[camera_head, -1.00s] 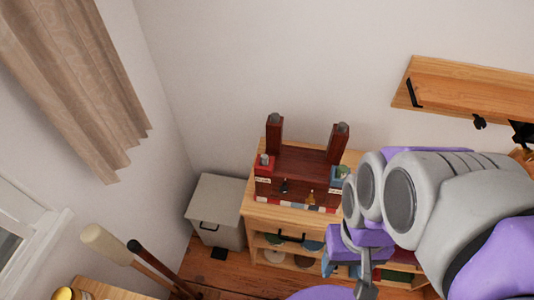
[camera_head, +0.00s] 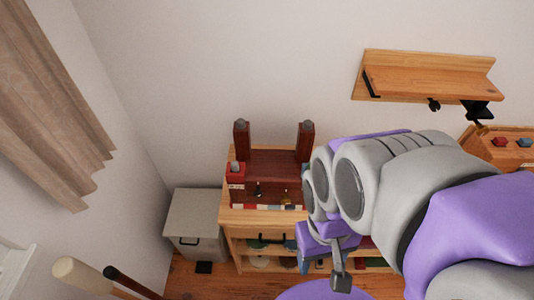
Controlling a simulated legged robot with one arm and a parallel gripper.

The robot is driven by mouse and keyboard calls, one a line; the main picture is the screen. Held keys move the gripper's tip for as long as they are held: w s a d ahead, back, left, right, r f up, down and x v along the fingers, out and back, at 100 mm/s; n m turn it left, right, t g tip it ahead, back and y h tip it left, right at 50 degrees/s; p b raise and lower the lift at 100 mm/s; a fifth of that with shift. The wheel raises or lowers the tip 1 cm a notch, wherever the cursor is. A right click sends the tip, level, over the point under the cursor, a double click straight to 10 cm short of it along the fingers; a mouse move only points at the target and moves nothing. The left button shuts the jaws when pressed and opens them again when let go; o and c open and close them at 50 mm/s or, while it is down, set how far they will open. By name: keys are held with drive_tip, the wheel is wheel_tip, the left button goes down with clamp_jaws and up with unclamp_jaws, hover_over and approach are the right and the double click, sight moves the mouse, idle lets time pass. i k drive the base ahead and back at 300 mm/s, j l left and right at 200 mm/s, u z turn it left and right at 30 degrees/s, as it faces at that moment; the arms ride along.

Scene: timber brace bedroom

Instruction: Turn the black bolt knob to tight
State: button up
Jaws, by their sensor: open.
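A dark red wooden brace (camera_head: 275,167) with two upright posts stands on a light wood cabinet (camera_head: 232,217). On its front face is a small black knob (camera_head: 258,190), which I take for the bolt knob; it is too small to tell how tight it is. A brass-coloured knob (camera_head: 286,200) sits to its right. My gripper (camera_head: 338,268) is open, in front of the cabinet, below and to the right of the black knob and apart from it. My arm hides the right end of the brace.
A grey box (camera_head: 193,222) stands left of the cabinet. A wooden wall shelf (camera_head: 430,80) with black hooks hangs at the upper right. A wooden unit (camera_head: 505,153) with red and blue items is at the right. Long handles (camera_head: 80,272) rise at lower left.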

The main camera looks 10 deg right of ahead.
sight(258, 194)
drive_tip(key=k+l+u, duration=0.15)
drive_tip(key=k+l, duration=0.15)
drive_tip(key=l, duration=0.2)
drive_tip(key=k+l+u, duration=0.1)
drive_tip(key=k+l, duration=0.25)
drive_tip(key=l, duration=0.1)
